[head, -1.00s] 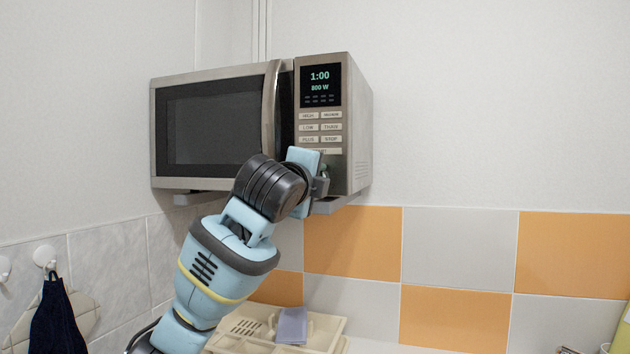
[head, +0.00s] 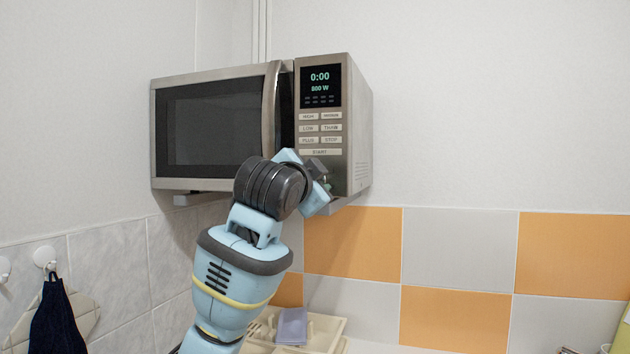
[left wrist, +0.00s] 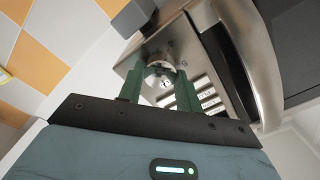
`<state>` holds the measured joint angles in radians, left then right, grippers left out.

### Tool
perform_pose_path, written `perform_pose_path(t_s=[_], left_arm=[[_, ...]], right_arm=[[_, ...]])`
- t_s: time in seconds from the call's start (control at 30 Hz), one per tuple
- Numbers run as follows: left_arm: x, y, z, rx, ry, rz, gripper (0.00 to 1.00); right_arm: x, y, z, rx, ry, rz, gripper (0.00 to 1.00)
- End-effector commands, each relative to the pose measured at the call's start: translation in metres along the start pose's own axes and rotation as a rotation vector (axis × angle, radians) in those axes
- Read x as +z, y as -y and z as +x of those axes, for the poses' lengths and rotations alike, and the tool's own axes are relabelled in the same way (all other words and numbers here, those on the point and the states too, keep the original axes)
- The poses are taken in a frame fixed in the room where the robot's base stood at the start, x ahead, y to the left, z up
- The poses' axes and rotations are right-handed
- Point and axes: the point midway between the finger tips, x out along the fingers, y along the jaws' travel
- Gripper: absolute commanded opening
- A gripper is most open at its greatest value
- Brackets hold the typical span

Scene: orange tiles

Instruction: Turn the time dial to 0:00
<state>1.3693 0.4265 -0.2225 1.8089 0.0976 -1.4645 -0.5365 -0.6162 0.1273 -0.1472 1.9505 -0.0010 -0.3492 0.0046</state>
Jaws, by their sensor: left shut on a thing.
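The microwave (head: 210,128) sits on a wall bracket, its door closed. Its display (head: 320,86) reads 0:00 and 800 W. My left gripper (head: 324,178) is at the lower part of the control panel, below the START button. In the left wrist view, my left gripper (left wrist: 160,88) has its two green fingers on either side of the round metal time dial (left wrist: 160,68), shut on it. In the head view the dial is mostly hidden by my gripper. My right gripper is in neither view.
The microwave's door handle (head: 271,110) stands out left of the panel. A beige dish rack (head: 325,328) with a grey-purple item (head: 292,326) is below. A dark cloth (head: 58,318) hangs on a hook at left. The wall right of the microwave is free.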

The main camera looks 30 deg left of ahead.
Motion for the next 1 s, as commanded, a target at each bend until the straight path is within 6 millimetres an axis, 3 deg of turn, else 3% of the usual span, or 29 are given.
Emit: perform_pose_path(t_s=[0.4,0.97,1.0], left_arm=[[0.0003,-0.0002,0.0002,0.001,0.001,-0.189,0.12],[0.0003,-0.0001,0.0001,0.001,0.001,-0.216,0.12],[0.0003,-0.0001,0.0001,0.001,0.001,-0.216,0.4]], right_arm=[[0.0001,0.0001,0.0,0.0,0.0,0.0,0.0],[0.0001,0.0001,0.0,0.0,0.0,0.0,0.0],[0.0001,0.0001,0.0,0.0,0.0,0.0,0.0]])
